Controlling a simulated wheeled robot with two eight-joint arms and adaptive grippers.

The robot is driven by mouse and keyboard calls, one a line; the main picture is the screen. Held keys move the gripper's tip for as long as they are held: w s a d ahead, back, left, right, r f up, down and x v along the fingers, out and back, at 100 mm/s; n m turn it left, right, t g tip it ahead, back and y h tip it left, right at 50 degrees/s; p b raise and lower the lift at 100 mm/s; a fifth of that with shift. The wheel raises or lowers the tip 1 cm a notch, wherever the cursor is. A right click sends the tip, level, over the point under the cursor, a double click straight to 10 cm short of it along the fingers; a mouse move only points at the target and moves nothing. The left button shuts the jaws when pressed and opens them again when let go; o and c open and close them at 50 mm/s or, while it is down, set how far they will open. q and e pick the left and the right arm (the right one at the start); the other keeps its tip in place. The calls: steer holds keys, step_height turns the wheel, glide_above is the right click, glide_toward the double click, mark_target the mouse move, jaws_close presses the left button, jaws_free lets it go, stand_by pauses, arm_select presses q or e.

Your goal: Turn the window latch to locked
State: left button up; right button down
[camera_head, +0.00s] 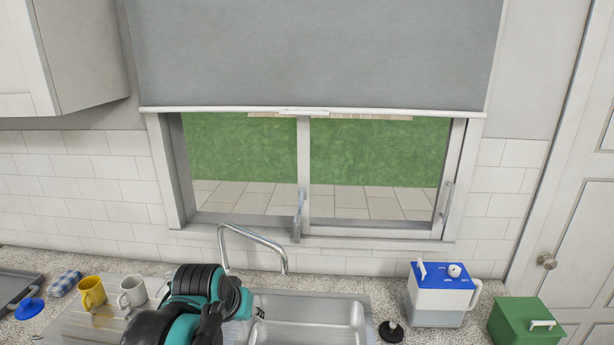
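The window latch (298,214) is a small grey lever low on the middle upright of the sliding window (304,160). Its handle stands about upright, its top leaning slightly right. I cannot tell from this view whether that is locked. A teal and black part of my own arm fills the bottom, left of the sink and well below the latch. I cannot make out gripper fingers on it. Nothing of mine touches the latch. My other gripper does not show.
A tall curved faucet (253,241) rises from the sink (316,308) below the latch. A grey blind (310,55) covers the window's top. Yellow (92,292) and white (132,291) mugs stand left; a blue-and-white jug (437,300) and green box (524,325) stand right.

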arm_select(q)
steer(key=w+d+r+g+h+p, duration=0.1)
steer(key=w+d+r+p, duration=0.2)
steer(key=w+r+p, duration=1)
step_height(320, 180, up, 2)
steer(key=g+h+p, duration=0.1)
steer(key=p, duration=0.7)
glide_above(300, 200)
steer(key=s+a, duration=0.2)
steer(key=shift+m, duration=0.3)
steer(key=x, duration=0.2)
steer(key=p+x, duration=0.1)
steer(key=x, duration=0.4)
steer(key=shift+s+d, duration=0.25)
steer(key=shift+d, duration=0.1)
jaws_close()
